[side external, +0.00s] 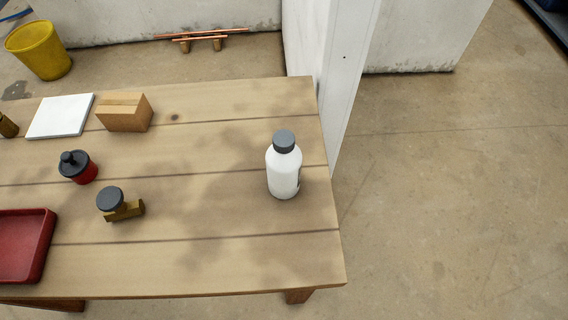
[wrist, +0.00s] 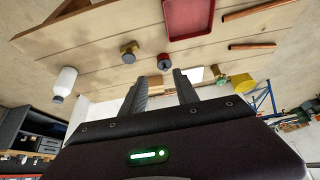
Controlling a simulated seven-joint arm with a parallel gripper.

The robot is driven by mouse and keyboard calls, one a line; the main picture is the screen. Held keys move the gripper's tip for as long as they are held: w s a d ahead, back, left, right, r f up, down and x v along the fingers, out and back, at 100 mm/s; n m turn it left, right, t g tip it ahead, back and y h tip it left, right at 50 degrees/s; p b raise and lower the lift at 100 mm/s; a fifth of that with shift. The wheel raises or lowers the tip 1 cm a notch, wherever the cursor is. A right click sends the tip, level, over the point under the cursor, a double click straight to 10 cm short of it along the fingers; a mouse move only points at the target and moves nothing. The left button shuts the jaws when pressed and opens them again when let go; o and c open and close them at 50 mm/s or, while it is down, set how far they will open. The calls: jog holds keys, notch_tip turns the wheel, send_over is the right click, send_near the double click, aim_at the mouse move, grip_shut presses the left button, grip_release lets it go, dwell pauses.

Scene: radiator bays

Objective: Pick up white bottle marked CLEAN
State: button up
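The white bottle (side external: 284,172) with a dark grey cap stands upright near the right end of the wooden table. A dark label edge shows on its right side, but no wording is readable. In the wrist view, which looks upside down, the bottle (wrist: 67,80) is at the left, apart from my gripper (wrist: 158,77). My gripper's two dark fingers are spread with nothing between them. My gripper does not show in the side external view.
On the table (side external: 230,255) are a brass valve with a dark knob (side external: 121,206), a red container with black top (side external: 78,168), a cardboard box (side external: 125,112), a white sheet (side external: 60,116) and a red tray (side external: 24,246). A white panel (side external: 337,85) rises close behind the bottle. Table around the bottle is clear.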

jog(key=shift+o, duration=0.2)
jog(key=o, duration=1)
jog(key=shift+c, duration=0.2)
